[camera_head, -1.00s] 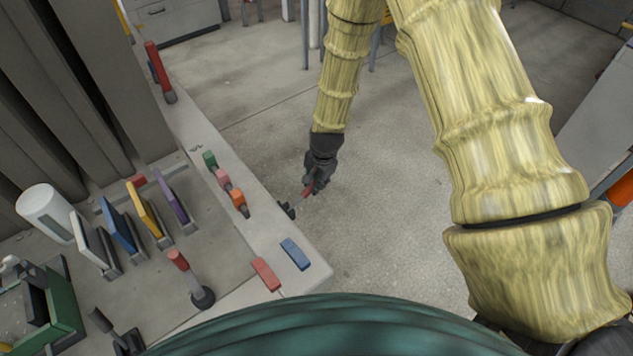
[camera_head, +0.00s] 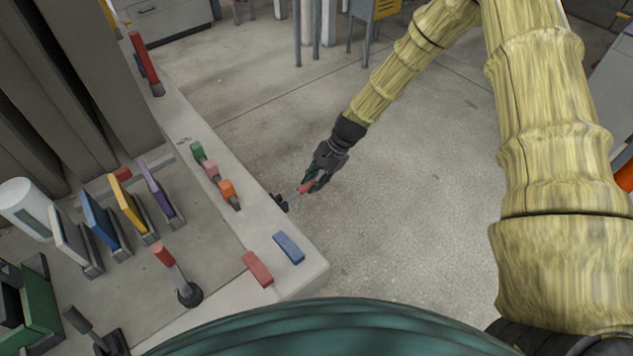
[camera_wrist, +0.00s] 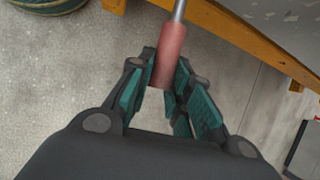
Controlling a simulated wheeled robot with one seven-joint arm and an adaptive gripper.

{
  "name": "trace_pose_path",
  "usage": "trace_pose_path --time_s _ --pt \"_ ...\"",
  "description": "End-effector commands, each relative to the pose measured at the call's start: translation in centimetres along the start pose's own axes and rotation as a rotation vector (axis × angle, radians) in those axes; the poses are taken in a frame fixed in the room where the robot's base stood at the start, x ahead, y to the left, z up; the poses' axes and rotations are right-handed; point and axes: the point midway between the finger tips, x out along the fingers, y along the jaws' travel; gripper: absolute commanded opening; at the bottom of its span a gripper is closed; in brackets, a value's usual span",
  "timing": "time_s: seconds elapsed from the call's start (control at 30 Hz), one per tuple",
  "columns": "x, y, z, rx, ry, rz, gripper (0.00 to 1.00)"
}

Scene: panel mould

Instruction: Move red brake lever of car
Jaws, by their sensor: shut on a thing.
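The red brake lever (camera_head: 305,187) sticks out from the side of the panel bench on a thin metal rod with a dark mount (camera_head: 280,202). My gripper (camera_head: 312,182) is shut around its red handle, beyond the bench's right edge. In the wrist view the red handle (camera_wrist: 170,52) lies between the green-padded fingers of my gripper (camera_wrist: 167,92), with the grey rod running up out of the frame. The fingers hide part of the handle in the head view.
Green (camera_head: 197,151), pink (camera_head: 211,170) and orange (camera_head: 228,188) switches line the bench edge. Red (camera_head: 257,268) and blue (camera_head: 288,247) blocks lie at the corner. Another red-handled lever (camera_head: 164,256) and a tall red lever (camera_head: 143,58) stand on the bench. Open floor lies right of it.

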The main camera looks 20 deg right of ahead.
Motion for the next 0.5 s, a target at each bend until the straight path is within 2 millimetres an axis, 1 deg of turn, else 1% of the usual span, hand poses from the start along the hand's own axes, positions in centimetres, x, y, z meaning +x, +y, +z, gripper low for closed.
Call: trace_pose_path --time_s 0.03,0.3,0.5 --pt "0.8 0.1 -0.7 0.009 -0.03 -0.008 0.0" --pt "3.0 0.6 -1.7 0.04 -0.207 -0.026 0.0" --pt "4.8 1.0 -2.1 0.063 -0.348 -0.039 0.0"
